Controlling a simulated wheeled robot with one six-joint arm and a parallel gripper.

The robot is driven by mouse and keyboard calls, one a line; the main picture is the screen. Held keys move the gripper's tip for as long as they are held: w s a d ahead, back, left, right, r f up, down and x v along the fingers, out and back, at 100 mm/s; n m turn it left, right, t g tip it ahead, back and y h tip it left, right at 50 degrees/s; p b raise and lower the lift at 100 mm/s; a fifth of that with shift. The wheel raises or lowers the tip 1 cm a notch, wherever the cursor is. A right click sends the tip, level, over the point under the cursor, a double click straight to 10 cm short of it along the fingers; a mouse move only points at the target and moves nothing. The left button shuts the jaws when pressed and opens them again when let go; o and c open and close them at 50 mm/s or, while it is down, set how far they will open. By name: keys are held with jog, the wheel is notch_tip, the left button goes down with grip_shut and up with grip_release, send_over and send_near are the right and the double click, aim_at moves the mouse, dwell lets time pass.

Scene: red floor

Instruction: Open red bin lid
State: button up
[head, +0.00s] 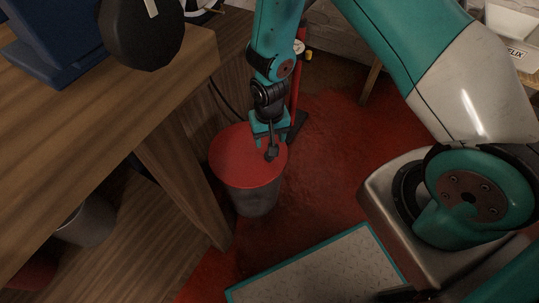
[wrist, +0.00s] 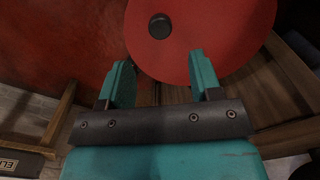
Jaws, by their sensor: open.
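The bin (head: 252,198) is grey and stands on the red floor beside the wooden table. Its round red lid (head: 236,153) lies on top and looks closed. A small dark knob (head: 271,153) sits on the lid, toward its right side in the head view. In the wrist view the lid (wrist: 228,38) fills the upper middle and right, with the knob (wrist: 159,27) just beyond the fingertips. My gripper (head: 269,132) is over the lid, pointing down near the knob. In the wrist view my gripper (wrist: 160,70) is open, with nothing between its fingers.
The wooden table (head: 110,95) stands close on the left, its leg (head: 185,190) beside the bin. A red upright object (head: 297,95) stands just behind my gripper. A grey container (head: 88,225) sits under the table. Red floor (head: 330,150) is clear to the bin's right.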

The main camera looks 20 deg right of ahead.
notch_tip(320, 180, down, 8)
jog(key=shift+r+b, duration=0.1)
jog(key=shift+b, duration=0.85)
grip_shut()
jog(key=shift+r, duration=0.1)
